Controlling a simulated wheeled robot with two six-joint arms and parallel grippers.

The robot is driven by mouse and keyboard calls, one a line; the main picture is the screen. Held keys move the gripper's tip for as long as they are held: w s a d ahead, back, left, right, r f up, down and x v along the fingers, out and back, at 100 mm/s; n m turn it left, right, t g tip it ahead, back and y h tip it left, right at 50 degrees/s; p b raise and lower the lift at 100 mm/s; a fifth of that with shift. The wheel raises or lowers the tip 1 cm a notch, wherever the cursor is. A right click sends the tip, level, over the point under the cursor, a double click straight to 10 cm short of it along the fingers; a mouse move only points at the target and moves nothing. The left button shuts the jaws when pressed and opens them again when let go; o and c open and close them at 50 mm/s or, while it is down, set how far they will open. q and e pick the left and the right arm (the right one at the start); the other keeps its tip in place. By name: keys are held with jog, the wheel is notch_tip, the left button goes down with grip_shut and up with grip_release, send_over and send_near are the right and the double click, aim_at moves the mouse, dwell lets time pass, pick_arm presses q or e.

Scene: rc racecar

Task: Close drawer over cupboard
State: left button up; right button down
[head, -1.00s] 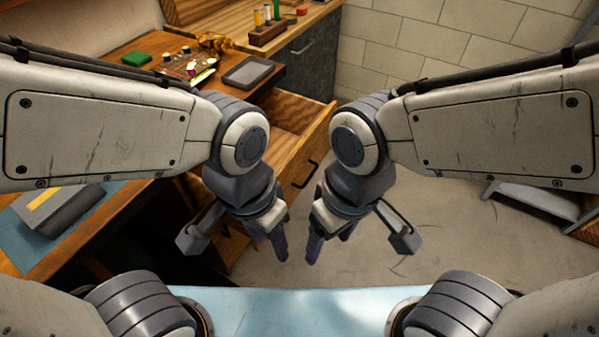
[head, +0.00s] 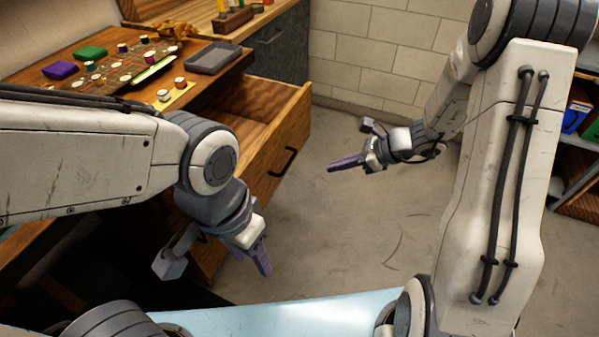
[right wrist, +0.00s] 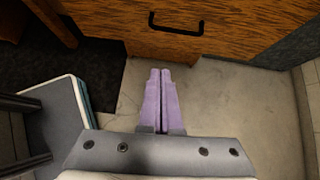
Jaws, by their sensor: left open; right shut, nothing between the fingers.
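An open wooden drawer (head: 268,135) juts out from under the wooden desk top, with a black handle (head: 283,161) on its front. The drawer front (right wrist: 220,45) and its handle (right wrist: 176,26) also show in the right wrist view, ahead of the fingers. My right gripper (head: 332,165) is shut and empty. It is to the right of the drawer front, apart from it, with its purple fingers pointing left towards it. Its fingertips show in the right wrist view (right wrist: 160,72). My left gripper (head: 262,268) is open and empty, low in front of the desk, below the drawer.
On the desk top (head: 100,45) are a grey tray (head: 213,57), a green block (head: 90,53), a purple block (head: 61,69) and several small pieces. A dark cabinet (head: 283,48) stands behind the drawer. The floor (head: 345,230) right of the drawer is clear. A shelf (head: 580,145) stands at far right.

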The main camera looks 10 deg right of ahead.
jog(key=w+a+r+x, duration=0.1)
jog(key=r+x, duration=0.1)
jog(key=x, duration=1)
jog(key=shift+w+m, duration=0.4)
jog(key=shift+w, duration=0.05)
jog(key=shift+a+f, duration=0.1)
jog(key=shift+f, duration=0.05)
